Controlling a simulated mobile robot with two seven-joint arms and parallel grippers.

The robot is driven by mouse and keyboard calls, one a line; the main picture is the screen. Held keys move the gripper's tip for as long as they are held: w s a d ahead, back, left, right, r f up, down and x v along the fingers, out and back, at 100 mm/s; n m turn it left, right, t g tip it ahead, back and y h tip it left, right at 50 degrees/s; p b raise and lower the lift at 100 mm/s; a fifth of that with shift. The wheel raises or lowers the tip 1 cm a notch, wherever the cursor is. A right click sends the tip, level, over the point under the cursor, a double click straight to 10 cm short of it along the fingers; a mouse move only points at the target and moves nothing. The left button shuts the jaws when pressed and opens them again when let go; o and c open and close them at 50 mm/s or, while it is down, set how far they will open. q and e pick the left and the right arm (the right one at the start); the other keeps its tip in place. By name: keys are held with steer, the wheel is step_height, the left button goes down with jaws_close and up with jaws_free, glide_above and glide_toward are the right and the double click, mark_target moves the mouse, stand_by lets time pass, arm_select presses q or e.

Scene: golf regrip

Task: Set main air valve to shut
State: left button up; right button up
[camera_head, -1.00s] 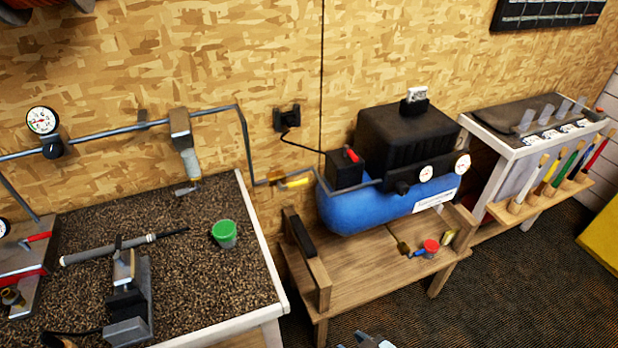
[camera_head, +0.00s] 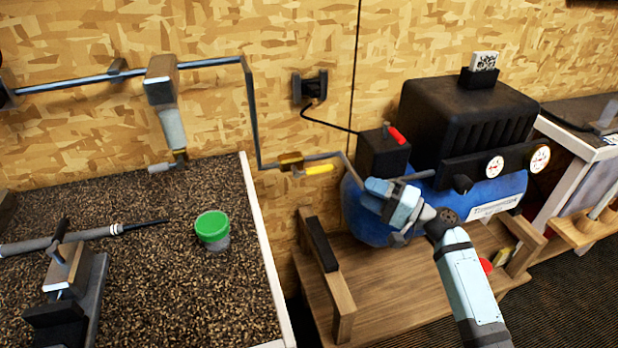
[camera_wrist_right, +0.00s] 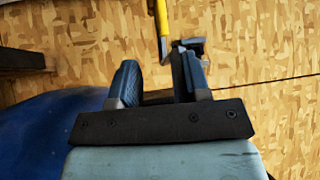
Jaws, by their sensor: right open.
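The main air valve (camera_head: 291,162) is a brass body on the grey pipe along the wall. Its yellow lever (camera_head: 319,169) points right, roughly along the pipe. The lever also shows at the top of the right wrist view (camera_wrist_right: 162,20). My right gripper (camera_head: 386,204) is open and empty, in front of the blue compressor tank, right of and below the lever and apart from it. In the right wrist view its two fingers (camera_wrist_right: 155,75) are spread, with the lever beyond them. My left gripper is not in view.
The blue compressor (camera_head: 372,222) with its black housing stands on a wooden bench (camera_head: 390,288) close behind my right gripper. A wooden upright with a black pad (camera_head: 323,246) stands below the valve. A green-lidded cup (camera_head: 212,229) is on the gravel-topped table to the left.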

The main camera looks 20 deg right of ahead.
mark_target(318, 170)
steer(key=p+x, duration=0.1)
steer(key=x, duration=1.2)
steer(key=shift+w+a, duration=0.1)
steer(key=shift+a, duration=0.05)
jaws_close()
